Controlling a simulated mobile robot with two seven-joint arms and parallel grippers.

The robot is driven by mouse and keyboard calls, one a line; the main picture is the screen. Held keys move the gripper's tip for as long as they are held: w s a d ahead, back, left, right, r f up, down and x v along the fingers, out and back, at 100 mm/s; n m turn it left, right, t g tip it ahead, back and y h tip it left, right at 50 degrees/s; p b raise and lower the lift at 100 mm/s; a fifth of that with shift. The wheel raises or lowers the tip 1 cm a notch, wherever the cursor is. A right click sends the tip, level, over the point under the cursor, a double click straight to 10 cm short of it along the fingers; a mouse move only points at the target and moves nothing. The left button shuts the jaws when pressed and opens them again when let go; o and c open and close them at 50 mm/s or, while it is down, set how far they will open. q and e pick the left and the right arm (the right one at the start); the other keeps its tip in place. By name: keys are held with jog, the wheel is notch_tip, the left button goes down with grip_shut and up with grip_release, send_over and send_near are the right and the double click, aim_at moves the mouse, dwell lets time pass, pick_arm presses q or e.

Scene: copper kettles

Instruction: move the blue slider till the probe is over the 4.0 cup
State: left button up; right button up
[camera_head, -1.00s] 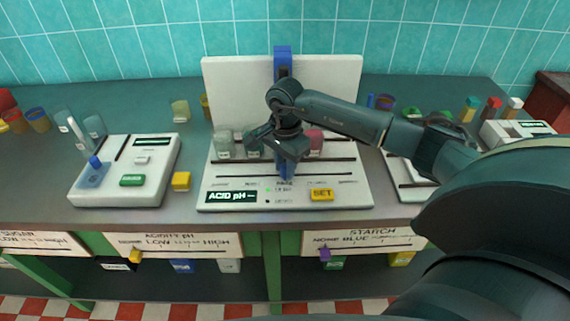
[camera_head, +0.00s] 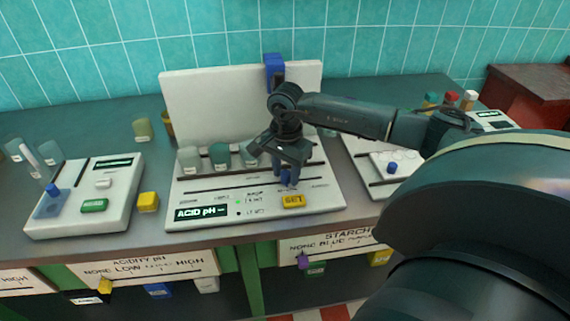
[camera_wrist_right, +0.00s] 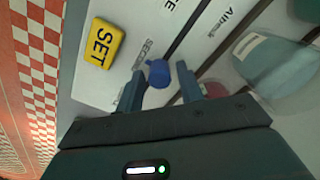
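The blue slider shows as a small knob (camera_wrist_right: 158,73) between the fingertips in the right wrist view. Its tall blue upright (camera_head: 273,66) rises above the white back panel in the head view. My right gripper (camera_head: 286,172) points down at the front of the acid pH device; in the wrist view its two fingers (camera_wrist_right: 163,82) stand apart around the knob, with slight gaps. Grey-green cups (camera_head: 219,156) stand in a row left of the gripper; their labels are unreadable. A red cup (camera_wrist_right: 213,89) is partly hidden. The probe is hidden behind my arm. My left gripper is not in view.
A yellow SET button (camera_head: 293,201) lies on the device's front right. A white device (camera_head: 125,205) with a green button stands at left, a yellow block (camera_head: 148,202) beside it. Another white device (camera_head: 357,146) is at right, partly behind my right arm.

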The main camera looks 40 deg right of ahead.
jog(key=shift+o, duration=0.7)
notch_tip(320, 180, up, 13)
jog(key=b, duration=0.1)
dwell(0.4)
